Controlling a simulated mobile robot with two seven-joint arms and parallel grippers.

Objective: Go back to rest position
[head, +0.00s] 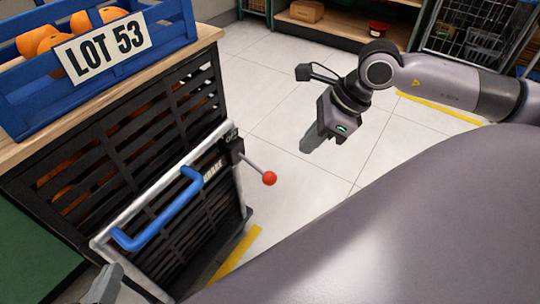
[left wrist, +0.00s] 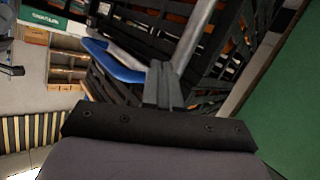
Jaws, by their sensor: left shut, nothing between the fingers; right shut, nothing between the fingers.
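My left gripper (head: 104,286) shows only in part at the bottom left of the head view, in front of the lower left of the cart's metal frame. In the left wrist view its fingers (left wrist: 164,86) are together and empty, with the blue handle behind them to the left. My right gripper (head: 312,141) hangs over the open tiled floor right of the cart, shut and holding nothing. Its arm comes in from the right edge.
The dark slatted cart (head: 140,135) has a metal frame, a blue handle (head: 165,215) and a red-knobbed lever (head: 269,178). A blue LOT 53 crate (head: 30,105) with oranges stands on top. Shelves (head: 345,27) stand at the back. Tiled floor between is clear.

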